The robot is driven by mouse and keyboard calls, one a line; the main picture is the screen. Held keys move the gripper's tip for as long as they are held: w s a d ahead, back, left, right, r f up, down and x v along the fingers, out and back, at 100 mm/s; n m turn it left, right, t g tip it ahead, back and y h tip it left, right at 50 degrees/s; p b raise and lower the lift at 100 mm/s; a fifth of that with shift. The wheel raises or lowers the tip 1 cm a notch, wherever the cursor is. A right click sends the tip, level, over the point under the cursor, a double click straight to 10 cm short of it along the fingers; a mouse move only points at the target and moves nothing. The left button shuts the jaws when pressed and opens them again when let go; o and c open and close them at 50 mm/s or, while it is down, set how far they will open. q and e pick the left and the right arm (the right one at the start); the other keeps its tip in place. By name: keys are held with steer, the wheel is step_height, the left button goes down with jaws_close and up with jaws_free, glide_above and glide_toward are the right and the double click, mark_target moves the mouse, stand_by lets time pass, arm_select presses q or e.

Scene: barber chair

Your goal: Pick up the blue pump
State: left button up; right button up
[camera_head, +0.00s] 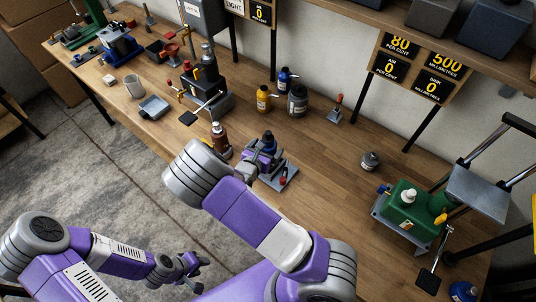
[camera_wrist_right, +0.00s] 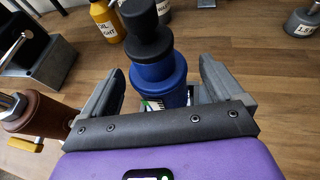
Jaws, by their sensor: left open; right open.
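The blue pump (camera_wrist_right: 158,72) has a blue body and a black top. In the right wrist view it stands upright between the two fingers of my open right gripper (camera_wrist_right: 166,84), with a visible gap to each finger. Its lower part is hidden by the gripper body. My left gripper (camera_head: 188,264) is open and empty, low at the left, away from the bench top.
A brown bottle (camera_head: 219,140) stands just left of the right gripper. Yellow (camera_head: 263,99), blue (camera_head: 284,80) and grey (camera_head: 297,100) bottles stand behind. A green machine (camera_head: 408,212) is at the right. The bench between the pump and the small grey jar (camera_head: 370,160) is mostly clear.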

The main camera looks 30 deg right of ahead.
steer(key=shift+x, duration=1.15)
steer(key=shift+a, duration=0.1)
jaws_close()
steer(key=shift+w+r, duration=0.1)
steer(key=shift+r, duration=0.05)
